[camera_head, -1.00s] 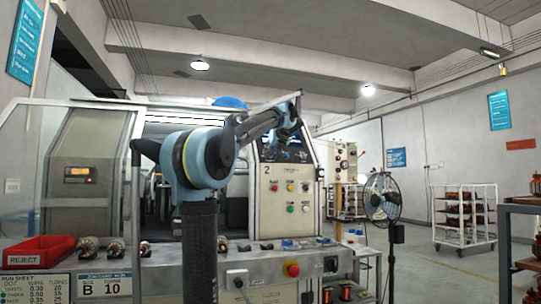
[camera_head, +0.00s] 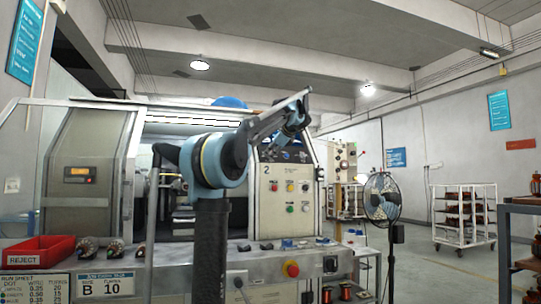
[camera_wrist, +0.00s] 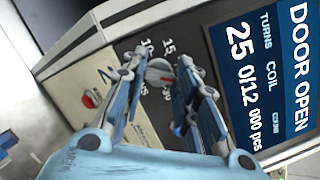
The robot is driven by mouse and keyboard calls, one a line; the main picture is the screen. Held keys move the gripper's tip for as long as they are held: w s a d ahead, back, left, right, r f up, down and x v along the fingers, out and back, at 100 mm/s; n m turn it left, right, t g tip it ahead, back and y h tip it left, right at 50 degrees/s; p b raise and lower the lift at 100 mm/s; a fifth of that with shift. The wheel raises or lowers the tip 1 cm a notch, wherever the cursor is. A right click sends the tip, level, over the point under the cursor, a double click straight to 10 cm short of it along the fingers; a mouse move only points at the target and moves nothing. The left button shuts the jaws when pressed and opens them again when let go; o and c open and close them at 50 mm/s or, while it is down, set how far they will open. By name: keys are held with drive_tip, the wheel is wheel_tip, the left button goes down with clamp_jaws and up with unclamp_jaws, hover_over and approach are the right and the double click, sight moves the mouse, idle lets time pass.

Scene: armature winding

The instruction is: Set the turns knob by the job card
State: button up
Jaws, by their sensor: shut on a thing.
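The turns knob (camera_wrist: 160,74), a small dial with a red mark and white numbers around it on a dark panel, sits between my fingertips in the wrist view. My gripper (camera_wrist: 157,65) is shut on it; the fingers hide part of the scale, and the exact setting is hard to read. The blue display (camera_wrist: 262,65) beside it reads turns 25, coil 0/12, 000 pcs, door open. In the head view the job card (camera_head: 105,284) at the bench front shows B and turns 10. The run sheet (camera_head: 36,288) is left of it.
The winding machine (camera_head: 290,200) has several coloured buttons. A red reject bin (camera_head: 38,251) and several armatures (camera_head: 88,249) are on the bench. A red stop button (camera_head: 291,269) is on its front. A fan (camera_head: 383,197) stands to the right.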

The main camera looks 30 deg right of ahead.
drive_tip(key=n+g, duration=0.1)
drive_tip(key=n, duration=0.5)
drive_tip(key=shift+n+y, duration=0.4)
drive_tip(key=n+g, duration=0.1)
drive_tip(key=n, duration=0.5)
drive_tip(key=shift+g, duration=0.4)
drive_tip(key=n+g+h, duration=0.1)
drive_tip(key=n, duration=0.5)
drive_tip(key=n+h, duration=0.1)
drive_tip(key=n, duration=0.4)
drive_tip(key=shift+w+a+g, duration=0.1)
drive_tip(key=shift+g, duration=0.2)
drive_tip(key=shift+r, duration=0.1)
drive_tip(key=o, duration=1.1)
drive_tip(key=shift+c, duration=0.2)
